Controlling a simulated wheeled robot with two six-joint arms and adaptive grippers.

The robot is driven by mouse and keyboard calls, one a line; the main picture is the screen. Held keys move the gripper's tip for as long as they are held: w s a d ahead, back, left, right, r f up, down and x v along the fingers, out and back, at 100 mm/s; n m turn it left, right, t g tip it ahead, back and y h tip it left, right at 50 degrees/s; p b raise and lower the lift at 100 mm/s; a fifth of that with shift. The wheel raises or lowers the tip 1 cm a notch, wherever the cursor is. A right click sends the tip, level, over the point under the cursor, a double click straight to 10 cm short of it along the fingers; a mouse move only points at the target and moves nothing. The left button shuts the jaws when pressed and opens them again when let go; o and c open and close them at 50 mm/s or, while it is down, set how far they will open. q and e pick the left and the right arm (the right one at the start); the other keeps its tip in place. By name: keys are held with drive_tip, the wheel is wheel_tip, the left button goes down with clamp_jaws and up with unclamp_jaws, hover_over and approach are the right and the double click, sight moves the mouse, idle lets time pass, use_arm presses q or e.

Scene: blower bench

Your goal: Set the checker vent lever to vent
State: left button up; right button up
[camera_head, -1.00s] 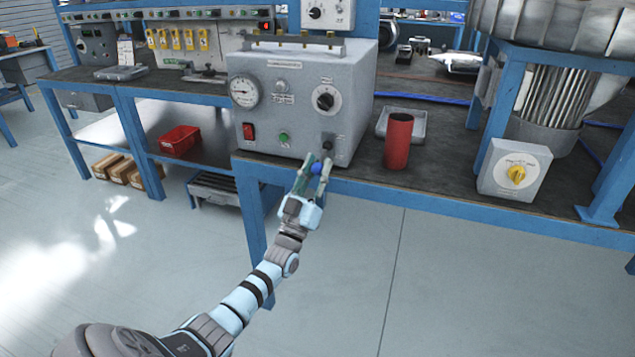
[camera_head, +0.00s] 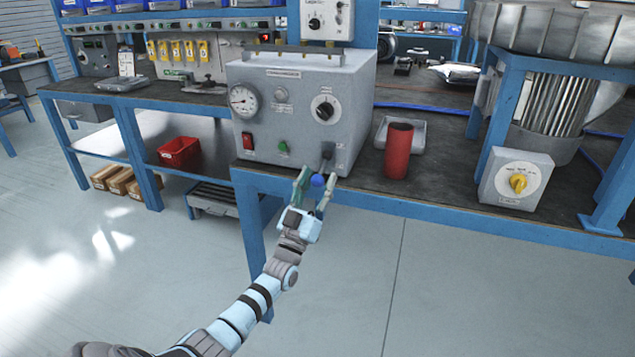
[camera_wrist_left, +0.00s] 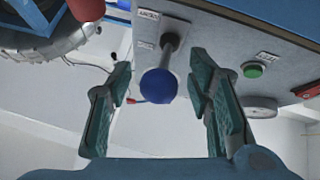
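The checker (camera_head: 300,105) is a grey box on the bench, with a gauge, a dark knob, a red switch and a green button on its front. Its vent lever has a blue ball end (camera_head: 317,181) at the lower right of the front face. In the left wrist view the ball (camera_wrist_left: 158,86) sits on a grey rod (camera_wrist_left: 170,48) that comes out of the panel beside small labels I cannot read. My left gripper (camera_head: 314,184) is open, with its green fingers on either side of the ball; gaps show between ball and fingers. My right gripper is not in view.
A red cylinder (camera_head: 398,151) stands on the bench right of the checker, in front of a grey tray (camera_head: 416,128). A box with a yellow knob (camera_head: 518,183) is farther right. The floor in front is clear.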

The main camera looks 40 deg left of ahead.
use_arm(q)
drive_tip(key=shift+s, duration=0.1)
drive_tip(key=v, duration=1.2)
